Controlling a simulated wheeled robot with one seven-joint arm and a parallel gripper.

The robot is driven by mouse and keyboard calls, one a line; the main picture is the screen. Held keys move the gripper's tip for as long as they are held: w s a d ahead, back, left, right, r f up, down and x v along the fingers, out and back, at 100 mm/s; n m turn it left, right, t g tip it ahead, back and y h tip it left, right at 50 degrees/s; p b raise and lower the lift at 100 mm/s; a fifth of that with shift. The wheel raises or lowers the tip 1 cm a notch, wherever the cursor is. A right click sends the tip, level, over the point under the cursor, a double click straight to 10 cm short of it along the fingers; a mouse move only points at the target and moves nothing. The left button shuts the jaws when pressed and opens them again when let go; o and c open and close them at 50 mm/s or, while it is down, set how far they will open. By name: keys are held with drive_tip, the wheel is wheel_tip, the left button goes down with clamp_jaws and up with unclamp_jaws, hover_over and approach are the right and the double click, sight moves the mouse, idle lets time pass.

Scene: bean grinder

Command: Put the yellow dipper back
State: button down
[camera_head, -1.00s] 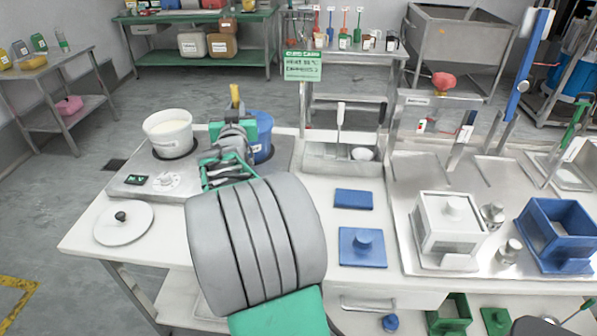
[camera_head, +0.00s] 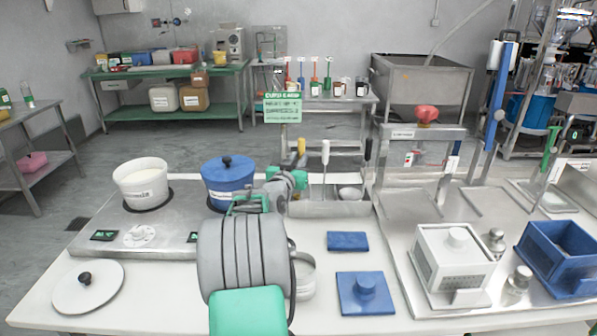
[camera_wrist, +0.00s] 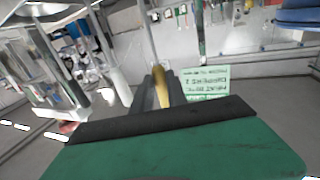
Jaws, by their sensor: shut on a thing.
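My gripper (camera_head: 297,178) is shut on the yellow dipper, in front of the left end of the steel dipper holder. The dipper's yellow handle (camera_head: 301,147) stands up above the jaws in the head view. In the wrist view the yellow handle (camera_wrist: 162,88) sits between the two dark fingers (camera_wrist: 158,92). The dipper's lower end is hidden by my arm. A steel holder (camera_head: 335,209) has a white-handled dipper (camera_head: 325,153) and a black-handled tool (camera_head: 367,152) upright in it.
A blue lidded pot (camera_head: 228,182) and an open white pot (camera_head: 141,185) stand on the steel heater left of my gripper. A white lid (camera_head: 88,287) lies in front. A blue flat block (camera_head: 348,242) and blue lid (camera_head: 364,294) lie to the right. A green sign (camera_head: 282,107) rises behind.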

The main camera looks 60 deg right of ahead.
drive_tip(key=shift+f, duration=1.35)
drive_tip(key=c, duration=1.3)
unclamp_jaws()
